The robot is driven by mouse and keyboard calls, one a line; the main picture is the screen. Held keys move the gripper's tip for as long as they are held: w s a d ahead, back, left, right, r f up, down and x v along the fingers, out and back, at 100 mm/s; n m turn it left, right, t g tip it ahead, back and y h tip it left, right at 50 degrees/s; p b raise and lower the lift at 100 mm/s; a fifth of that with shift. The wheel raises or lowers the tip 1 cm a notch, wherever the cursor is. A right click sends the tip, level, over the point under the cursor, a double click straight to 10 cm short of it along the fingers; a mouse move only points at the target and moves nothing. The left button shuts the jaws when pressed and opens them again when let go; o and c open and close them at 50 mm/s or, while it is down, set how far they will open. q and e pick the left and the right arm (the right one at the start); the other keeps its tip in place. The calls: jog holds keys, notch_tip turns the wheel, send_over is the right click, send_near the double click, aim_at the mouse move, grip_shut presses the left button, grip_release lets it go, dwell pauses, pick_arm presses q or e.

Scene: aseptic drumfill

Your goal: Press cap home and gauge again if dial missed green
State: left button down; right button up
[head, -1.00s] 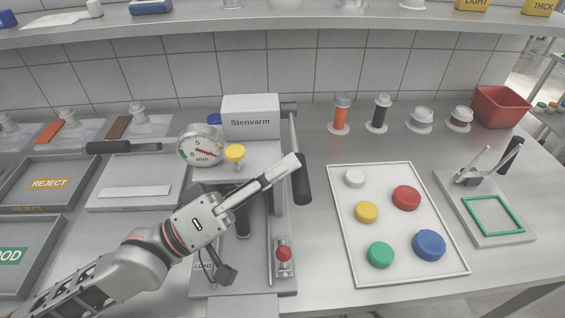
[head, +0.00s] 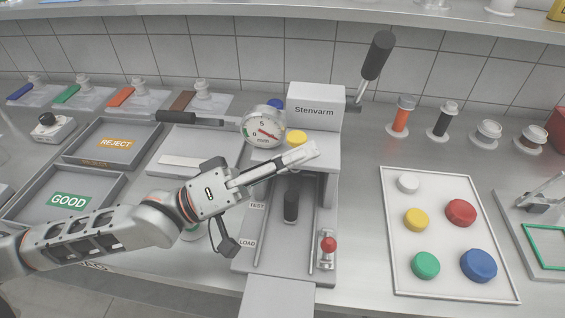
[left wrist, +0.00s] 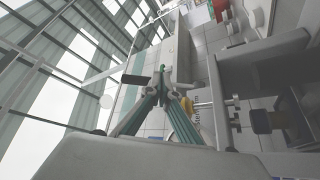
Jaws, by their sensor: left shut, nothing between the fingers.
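The Stenvarm press (head: 315,108) stands at the centre. Its black-handled lever (head: 376,58) is raised at the upper right. The dial (head: 263,127) beside it has a green band at left; its red needle lies across the face towards the lower right, and the exact reading is too small to tell. A yellow knob (head: 296,137) sits right of the dial. My left gripper (head: 312,151) is shut and empty, in front of the press and over the slide. Its fingers show in the left wrist view (left wrist: 164,76). No cap is visible under the press. My right gripper is out of view.
A tray (head: 392,235) of coloured caps is at right. The REJECT (head: 78,148) and GOOD (head: 30,190) trays are at left. A greenish item is partly hidden under my arm.

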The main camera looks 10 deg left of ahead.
pick_arm(q)
jog(key=shift+w+a+f+b, duration=0.1)
jog(key=shift+a+f+b, duration=0.1)
jog(key=shift+a+f, duration=0.3)
jog(key=shift+a+f+b, duration=0.2)
jog(key=shift+a+f, duration=0.05)
jog(key=shift+a, duration=0.8)
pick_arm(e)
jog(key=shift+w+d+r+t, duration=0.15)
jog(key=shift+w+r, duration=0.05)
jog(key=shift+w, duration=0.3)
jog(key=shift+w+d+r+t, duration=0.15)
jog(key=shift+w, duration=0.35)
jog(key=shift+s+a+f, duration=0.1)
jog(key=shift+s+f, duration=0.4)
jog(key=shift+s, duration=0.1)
